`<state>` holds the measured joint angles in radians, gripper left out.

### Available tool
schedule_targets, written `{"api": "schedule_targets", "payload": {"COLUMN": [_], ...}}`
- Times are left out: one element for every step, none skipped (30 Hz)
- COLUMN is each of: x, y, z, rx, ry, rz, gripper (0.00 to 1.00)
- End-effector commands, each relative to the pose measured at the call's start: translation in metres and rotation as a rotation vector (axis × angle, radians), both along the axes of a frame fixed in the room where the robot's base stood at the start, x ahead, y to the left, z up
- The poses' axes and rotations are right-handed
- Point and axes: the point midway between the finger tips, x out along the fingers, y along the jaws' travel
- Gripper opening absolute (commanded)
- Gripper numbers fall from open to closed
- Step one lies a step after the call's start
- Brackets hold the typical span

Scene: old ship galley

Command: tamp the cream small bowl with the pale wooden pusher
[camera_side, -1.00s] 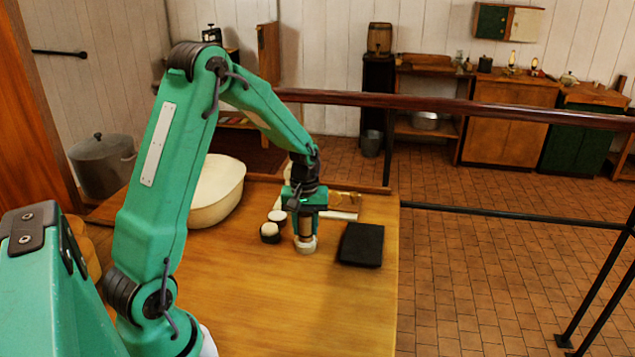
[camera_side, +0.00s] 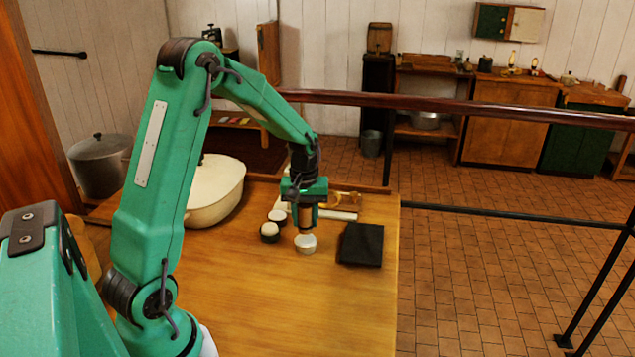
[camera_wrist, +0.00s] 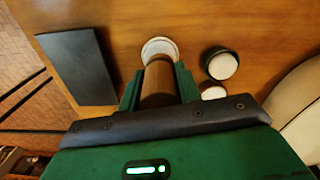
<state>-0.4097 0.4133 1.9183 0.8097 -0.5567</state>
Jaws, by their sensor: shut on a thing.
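The cream small bowl (camera_side: 306,244) stands upright on the wooden table, below my gripper; it also shows in the wrist view (camera_wrist: 160,46).
A black flat block (camera_side: 361,244) lies to the right. A big cream basin (camera_side: 217,192) and a pale rack (camera_side: 345,208) stand behind. The front table is clear.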

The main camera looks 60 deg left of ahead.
Motion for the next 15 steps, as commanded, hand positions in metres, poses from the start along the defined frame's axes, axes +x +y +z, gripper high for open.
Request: {"api": "schedule_targets", "payload": {"x": [0.000,0.000,0.000,0.000,0.000,0.000,0.000,0.000,0.000,0.000,0.000,0.000,0.001,0.001,0.001], "y": [0.000,0.000,0.000,0.000,0.000,0.000,0.000,0.000,0.000,0.000,0.000,0.000,0.000,0.000,0.000], "z": [0.003,0.005,0.007,0.009,0.011,0.013,0.015,0.016,0.019,0.020,0.022,0.024,0.026,0.028,0.030], "rx": [0.001,0.000,0.000,0.000,0.000,0.001,0.001,0.001,0.000,0.001,0.000,0.001,0.001,0.001,0.001], "ry": [-0.002,-0.001,-0.001,-0.001,-0.001,-0.002,-0.002,-0.002,-0.001,-0.001,-0.001,-0.002,-0.002,-0.002,-0.002], "rz": [0.000,0.000,0.000,0.000,0.000,0.000,0.000,0.000,0.000,0.000,0.000,0.000,0.000,0.000,0.000], "gripper": [0.06,0.06,0.06,0.06,0.06,0.06,0.06,0.06,0.06,0.06,0.06,0.06,0.06,0.06,0.06]}}
